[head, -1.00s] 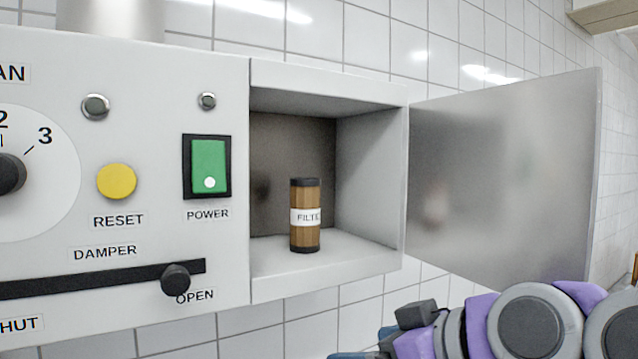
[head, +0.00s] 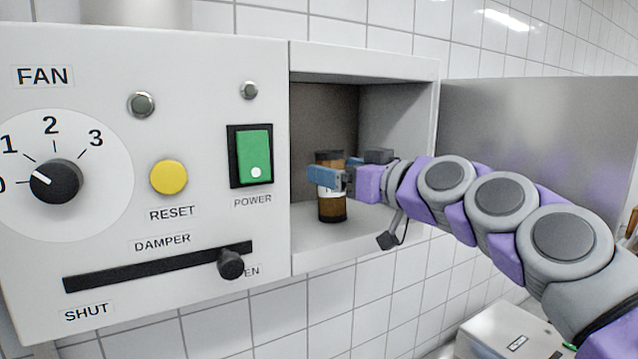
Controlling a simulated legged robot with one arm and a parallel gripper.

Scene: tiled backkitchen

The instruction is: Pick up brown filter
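The brown filter (head: 332,209) is a small upright cylinder with dark ends and a white label. It stands on the floor of the open compartment (head: 312,258) in the head view. My gripper (head: 337,170) reaches into the compartment from the right, at the filter's upper half. One blue finger crosses in front of the filter and covers much of its label. The other blue finger shows partly, farther back and to the right. The fingers are apart, with the filter seemingly between them. Whether they touch it cannot be told.
The compartment door (head: 530,125) stands swung open to the right, behind my arm. Left of the compartment is a panel with a fan dial (head: 56,182), yellow reset button (head: 169,177), green power switch (head: 254,156) and damper slider (head: 231,263). A pale box (head: 512,338) sits low right.

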